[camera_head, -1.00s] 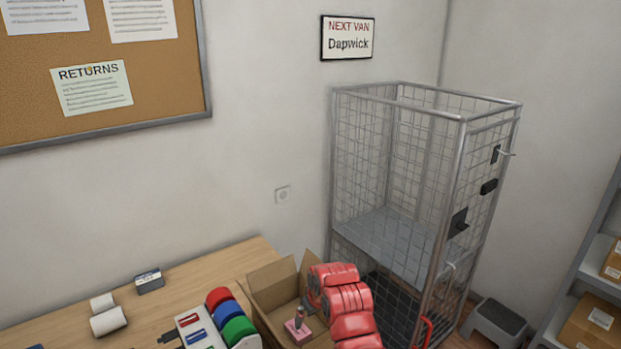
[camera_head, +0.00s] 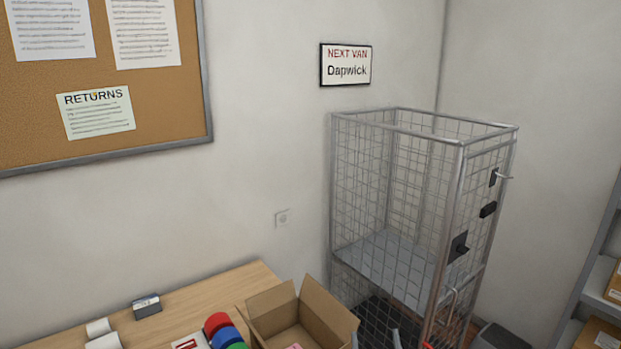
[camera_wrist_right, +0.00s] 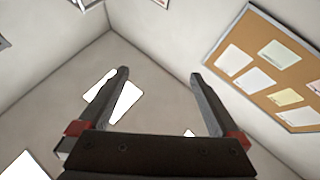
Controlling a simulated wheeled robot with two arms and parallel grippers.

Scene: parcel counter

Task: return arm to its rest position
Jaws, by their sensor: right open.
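My right gripper (camera_head: 376,339) shows only as two grey fingertips at the bottom edge of the head view, in front of the wire cage and just right of the open cardboard box. In the right wrist view its fingers (camera_wrist_right: 159,73) are spread wide with nothing between them. They point up toward the walls and the bright ceiling panels. The rest of my right arm is below the head view. My left gripper is in neither view.
The open cardboard box (camera_head: 321,318) stands on the wooden counter (camera_head: 190,308), with a pink item (camera_head: 295,346) inside. Tape rolls (camera_head: 218,323) sit left of it. The wire cage (camera_head: 462,200) stands behind, right. A noticeboard (camera_head: 150,120) hangs on the wall.

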